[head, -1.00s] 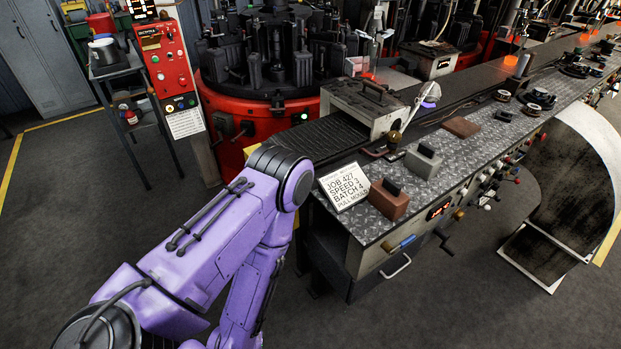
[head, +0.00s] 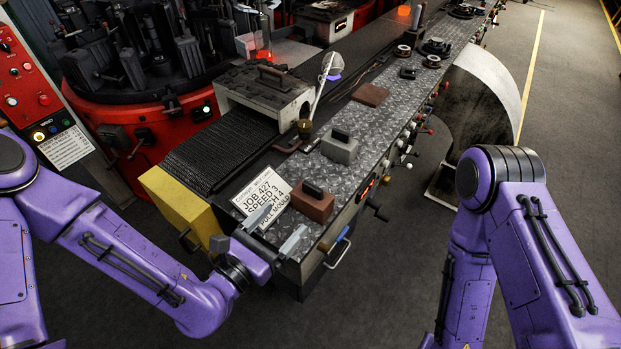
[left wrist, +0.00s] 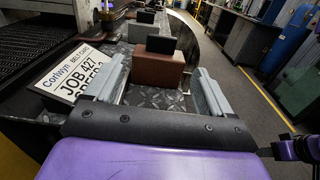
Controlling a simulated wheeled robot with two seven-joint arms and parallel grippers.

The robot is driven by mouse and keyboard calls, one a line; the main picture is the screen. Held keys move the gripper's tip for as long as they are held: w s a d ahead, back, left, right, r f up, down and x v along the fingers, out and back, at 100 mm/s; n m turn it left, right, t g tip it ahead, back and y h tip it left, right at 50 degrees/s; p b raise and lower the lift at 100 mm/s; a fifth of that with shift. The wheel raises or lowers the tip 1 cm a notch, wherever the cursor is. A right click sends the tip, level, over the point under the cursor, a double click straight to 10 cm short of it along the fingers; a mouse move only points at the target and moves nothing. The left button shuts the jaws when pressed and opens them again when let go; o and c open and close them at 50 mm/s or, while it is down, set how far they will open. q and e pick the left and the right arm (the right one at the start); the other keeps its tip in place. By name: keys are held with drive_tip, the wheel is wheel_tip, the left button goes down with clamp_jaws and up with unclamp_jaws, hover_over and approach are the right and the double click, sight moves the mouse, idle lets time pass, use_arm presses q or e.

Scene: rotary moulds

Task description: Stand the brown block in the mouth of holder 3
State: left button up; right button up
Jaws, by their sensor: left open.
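A brown block (head: 312,206) with a black slab on its top sits on the near end of the metal-plate bench top (head: 345,185). It also shows in the left wrist view (left wrist: 158,70), straight ahead of my left gripper. My left gripper (head: 276,229) is open and empty at the bench's near end, its fingers pointing toward this block. In the left wrist view the block appears beyond and between the fingers (left wrist: 162,82), apart from them. No holder number is readable, so I cannot tell which thing is holder 3. My right gripper is out of view.
A white job card (head: 262,199) stands left of the block. Behind the block are a grey block with a black top (head: 340,148) and a flat brown piece (head: 370,95). Round ringed parts (head: 432,61) lie farther along. A dark ribbed belt (head: 220,150) runs alongside.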

sight(311, 189)
use_arm(q)
drive_tip(key=w, duration=0.1)
drive_tip(key=w+d, duration=0.1)
drive_tip(key=w+b, duration=0.1)
drive_tip(key=shift+w+d+f, duration=0.2)
drive_tip(key=shift+w+d, duration=0.05)
drive_tip(key=shift+w, duration=0.15)
drive_tip(key=w+d+b, duration=0.1)
drive_tip(key=d+b, duration=0.1)
drive_tip(key=b, duration=0.7)
drive_tip(key=shift+w, duration=0.25)
drive_tip(key=shift+w+d, duration=0.1)
drive_tip(key=shift+w, duration=0.1)
drive_tip(key=shift+w+d+r+b, duration=0.15)
drive_tip(key=shift+b, duration=0.15)
drive_tip(key=shift+w+d+r+p, duration=0.55)
drive_tip(key=shift+w+d+r, duration=0.2)
drive_tip(key=shift+d, duration=0.15)
drive_tip(key=x, duration=0.2)
drive_tip(key=shift+w+d+f, duration=0.15)
drive_tip(key=shift+w+f, duration=0.1)
drive_tip(key=shift+f, duration=0.05)
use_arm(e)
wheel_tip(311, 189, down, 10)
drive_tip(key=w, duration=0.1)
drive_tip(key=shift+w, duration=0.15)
